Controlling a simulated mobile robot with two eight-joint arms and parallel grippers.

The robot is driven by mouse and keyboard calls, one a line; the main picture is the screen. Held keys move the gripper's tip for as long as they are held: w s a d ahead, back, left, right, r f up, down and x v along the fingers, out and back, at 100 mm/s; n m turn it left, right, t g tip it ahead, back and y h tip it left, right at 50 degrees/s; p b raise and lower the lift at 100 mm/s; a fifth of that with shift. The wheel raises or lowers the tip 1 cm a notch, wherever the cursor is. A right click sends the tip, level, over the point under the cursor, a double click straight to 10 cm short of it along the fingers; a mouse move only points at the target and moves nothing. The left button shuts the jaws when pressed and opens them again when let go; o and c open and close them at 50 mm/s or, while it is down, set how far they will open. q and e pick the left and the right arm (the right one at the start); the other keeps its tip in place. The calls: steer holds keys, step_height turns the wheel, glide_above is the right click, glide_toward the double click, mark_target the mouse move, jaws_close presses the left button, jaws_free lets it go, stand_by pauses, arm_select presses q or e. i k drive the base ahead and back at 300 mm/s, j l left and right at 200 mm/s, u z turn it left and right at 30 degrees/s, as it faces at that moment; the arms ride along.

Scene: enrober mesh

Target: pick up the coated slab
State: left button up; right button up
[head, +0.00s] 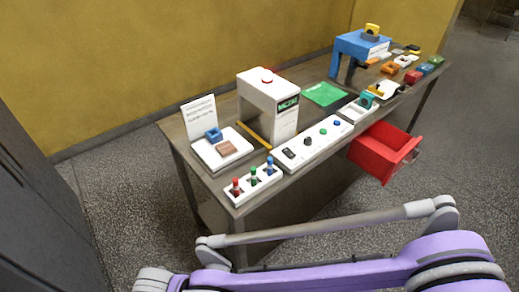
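A small brown slab (227,148), which looks like the coated slab, lies on a white square tray (212,163) at the near left part of the table. A blue block with an opening (214,134) sits just behind it on the same tray. The slab is too small to make out its coating. Neither of my grippers shows in the head view. Only purple and grey links of one of my arms cross the lower right, well apart from the slab.
The table (188,166) holds a white machine (270,103), a button panel (318,141), a rack of coloured pegs (254,179) and a blue stand (360,45). A red drawer (378,155) stands open at the front. A white sign (199,115) stands behind the tray.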

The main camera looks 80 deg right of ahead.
mark_target(225, 148)
steer(key=i+z, duration=0.15)
steer(key=z, duration=0.25)
steer(key=i+z, duration=0.1)
steer(key=z, duration=0.35)
steer(key=i+z, duration=0.15)
steer(key=z, duration=0.25)
steer(key=i+j+z, duration=0.1)
steer(key=z, duration=0.3)
steer(key=i+l+z, duration=0.1)
steer(key=i+z, duration=0.15)
steer(key=z, duration=0.15)
steer(key=i+z, duration=0.5)
steer(key=z, duration=0.25)
